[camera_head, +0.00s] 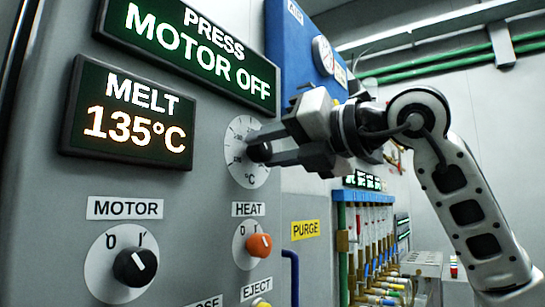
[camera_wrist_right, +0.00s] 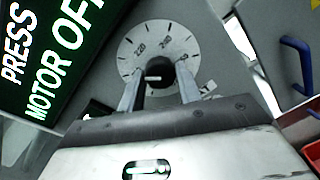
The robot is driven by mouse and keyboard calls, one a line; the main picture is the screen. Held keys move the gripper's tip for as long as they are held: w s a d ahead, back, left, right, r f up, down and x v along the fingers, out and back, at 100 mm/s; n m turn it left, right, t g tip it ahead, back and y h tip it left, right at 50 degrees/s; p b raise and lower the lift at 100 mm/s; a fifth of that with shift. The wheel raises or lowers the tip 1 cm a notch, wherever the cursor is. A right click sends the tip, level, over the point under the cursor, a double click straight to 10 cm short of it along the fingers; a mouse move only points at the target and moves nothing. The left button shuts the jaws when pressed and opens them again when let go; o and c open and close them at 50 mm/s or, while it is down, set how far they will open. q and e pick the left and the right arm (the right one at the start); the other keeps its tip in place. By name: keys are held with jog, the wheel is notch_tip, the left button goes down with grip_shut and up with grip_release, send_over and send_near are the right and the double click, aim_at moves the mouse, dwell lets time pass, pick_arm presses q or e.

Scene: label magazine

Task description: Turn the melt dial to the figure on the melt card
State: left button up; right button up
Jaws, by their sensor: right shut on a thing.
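The melt dial is a white round scale (camera_head: 240,172) with a black knob (camera_head: 258,152) on the grey panel. My right gripper (camera_head: 263,149) comes in from the right and is shut on the black knob. In the right wrist view the knob (camera_wrist_right: 156,76) sits between the two fingers, and a short white mark shows on its face. The scale (camera_wrist_right: 130,50) has ticks and figures, one reading about 220; the others are hard to read. A lit display (camera_head: 130,112) reads MELT 135°C. I cannot make out a melt card. My left gripper is not in view.
A lit sign (camera_head: 195,45) reads PRESS MOTOR OFF. Below the dial are an orange HEAT knob (camera_head: 259,245) and a black MOTOR knob (camera_head: 135,267). A yellow PURGE label (camera_head: 305,230) and a blue handle (camera_head: 291,275) are to the right. Several hoses with coloured fittings stand behind.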

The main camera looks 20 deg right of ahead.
jog(key=m+b, duration=0.1)
jog(key=m, duration=0.3)
jog(key=m+b, duration=0.2)
jog(key=m, duration=0.2)
jog(key=shift+d+m+y, duration=0.1)
jog(key=shift+m+y, duration=0.2)
jog(key=shift+m, duration=1)
jog(key=shift+m+b, duration=0.75)
jog(key=shift+m, duration=0.45)
jog(key=m+b, duration=0.1)
jog(key=m, duration=0.1)
jog(key=shift+w+m+g, duration=0.1)
jog(key=shift+m+g, duration=0.2)
jog(key=shift+m+y+b, duration=0.4)
jog(key=shift+m+b, duration=0.05)
jog(key=shift+m, duration=0.65)
jog(key=shift+m+b, duration=0.3)
jog(key=shift+m, duration=0.4)
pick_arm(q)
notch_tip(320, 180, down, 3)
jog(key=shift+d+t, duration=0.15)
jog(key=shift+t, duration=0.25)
pick_arm(e)
jog(key=shift+m, duration=0.3)
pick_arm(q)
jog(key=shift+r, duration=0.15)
